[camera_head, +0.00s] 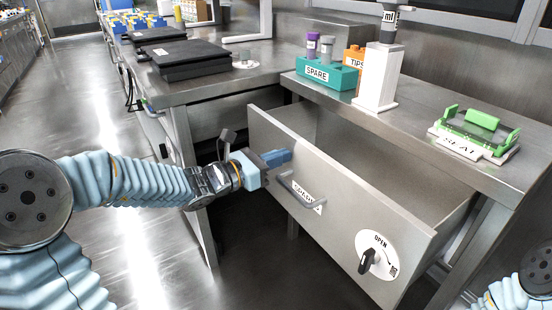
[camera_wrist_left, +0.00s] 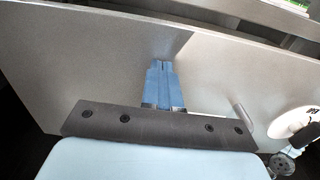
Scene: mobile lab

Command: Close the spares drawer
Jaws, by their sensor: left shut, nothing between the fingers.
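The spares drawer (camera_head: 335,205) stands pulled out from under the steel bench, with its inside showing behind the grey front panel. The panel carries a bar handle (camera_head: 296,192), a label partly behind that handle, and a round dial (camera_head: 376,255) with a black knob and the word OPEN. My left gripper (camera_head: 278,157) is shut and empty, its blue fingers at the panel's outer face, left of the handle. In the left wrist view the shut fingers (camera_wrist_left: 163,85) point at the panel (camera_wrist_left: 80,65); whether they touch it I cannot tell. My right gripper is not in view.
On the bench top (camera_head: 410,125) stand a teal SPARE rack (camera_head: 328,72) with tubes, an orange TIPS box (camera_head: 354,57), a white pipette stand (camera_head: 377,78) and a green holder on a SEAT plate (camera_head: 478,130). Black flat devices (camera_head: 188,60) lie on the left bench. The floor is clear.

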